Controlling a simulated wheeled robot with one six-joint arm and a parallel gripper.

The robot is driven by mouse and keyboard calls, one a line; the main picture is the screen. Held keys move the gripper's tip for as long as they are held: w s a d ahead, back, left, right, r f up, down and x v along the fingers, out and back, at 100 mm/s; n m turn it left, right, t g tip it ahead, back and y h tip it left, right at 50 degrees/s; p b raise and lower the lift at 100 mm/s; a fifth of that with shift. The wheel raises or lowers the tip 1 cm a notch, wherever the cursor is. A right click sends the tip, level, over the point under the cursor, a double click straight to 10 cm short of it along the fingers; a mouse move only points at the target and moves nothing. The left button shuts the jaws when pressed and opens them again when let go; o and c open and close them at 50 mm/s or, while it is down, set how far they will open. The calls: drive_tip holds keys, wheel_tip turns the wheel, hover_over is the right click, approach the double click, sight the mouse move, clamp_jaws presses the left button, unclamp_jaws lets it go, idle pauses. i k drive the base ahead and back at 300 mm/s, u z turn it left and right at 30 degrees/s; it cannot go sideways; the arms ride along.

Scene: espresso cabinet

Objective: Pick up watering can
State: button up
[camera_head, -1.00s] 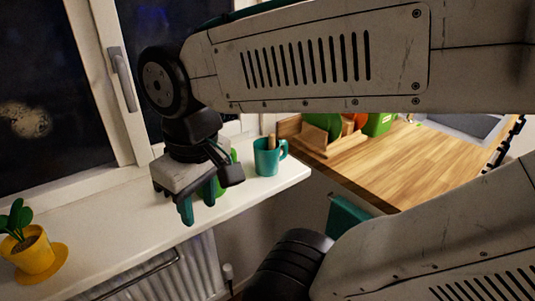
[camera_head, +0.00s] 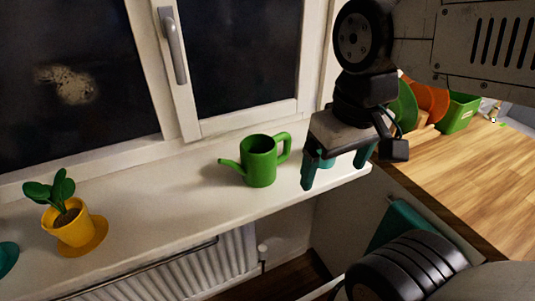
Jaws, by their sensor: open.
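The green watering can (camera_head: 260,163) stands upright on the white windowsill, in full view in the head camera view. Its spout points left and its handle is on the right. My gripper (camera_head: 336,172) is to the right of the can, over the right end of the sill, with its fingers pointing down. It is open and apart from the can.
A yellow pot (camera_head: 71,227) with a green plant stands on the sill at left, with free sill between it and the can. The window frame (camera_head: 180,110) rises behind. A wooden counter (camera_head: 460,185) with dishes and a green box (camera_head: 459,113) lies at right.

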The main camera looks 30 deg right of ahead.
sight(260, 159)
drive_tip(key=k, duration=1.3)
drive_tip(key=u, duration=0.6)
drive_tip(key=i, duration=1.4)
drive_tip(key=z, duration=0.65)
